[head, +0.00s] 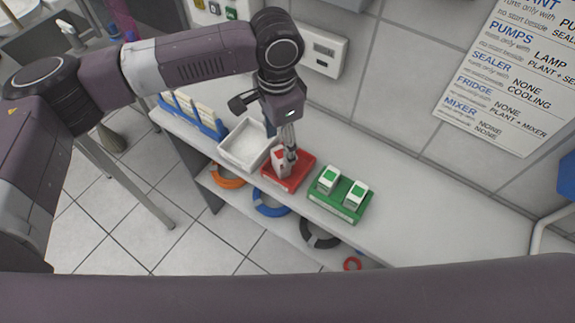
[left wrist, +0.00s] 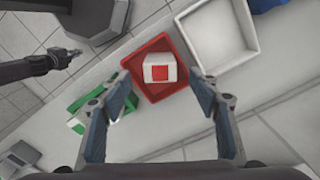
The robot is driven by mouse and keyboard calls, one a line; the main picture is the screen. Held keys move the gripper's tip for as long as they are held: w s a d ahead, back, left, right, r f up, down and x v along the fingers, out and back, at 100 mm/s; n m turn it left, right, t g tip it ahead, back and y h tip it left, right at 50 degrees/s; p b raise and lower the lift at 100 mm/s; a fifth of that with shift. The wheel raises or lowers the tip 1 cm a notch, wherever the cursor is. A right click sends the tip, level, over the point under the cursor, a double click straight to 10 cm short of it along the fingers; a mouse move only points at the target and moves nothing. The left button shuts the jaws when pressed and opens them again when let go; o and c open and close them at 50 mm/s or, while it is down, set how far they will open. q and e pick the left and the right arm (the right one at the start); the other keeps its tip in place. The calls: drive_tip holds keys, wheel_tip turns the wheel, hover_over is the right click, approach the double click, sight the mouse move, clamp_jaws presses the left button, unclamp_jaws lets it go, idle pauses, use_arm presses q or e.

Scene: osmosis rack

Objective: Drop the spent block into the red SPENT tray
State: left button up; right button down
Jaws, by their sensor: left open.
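The red SPENT tray (head: 295,178) sits on the shelf between the white tray and the green tray. The spent block (head: 281,160) is white with a red mark and is at the red tray, partly behind my left gripper (head: 290,156) in the head view. In the left wrist view the block (left wrist: 160,70) appears inside the red tray (left wrist: 150,45). My left gripper (left wrist: 163,97) is open, its two fingers wide apart, with the block seen beyond them and nothing held. A dark gripper (left wrist: 66,57) at the left of the wrist view is my right one; its jaw state is unclear.
A white tray (head: 235,158) stands left of the red one. A green tray (head: 337,205) with two green-marked white blocks stands to the right. A blue rack (head: 207,129) is at the far left. Bare shelf (head: 440,215) lies right of the green tray.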

use_arm(q)
drive_tip(key=shift+r, duration=0.1)
wheel_tip(320, 180, up, 12)
idle(0.4)
idle(0.4)
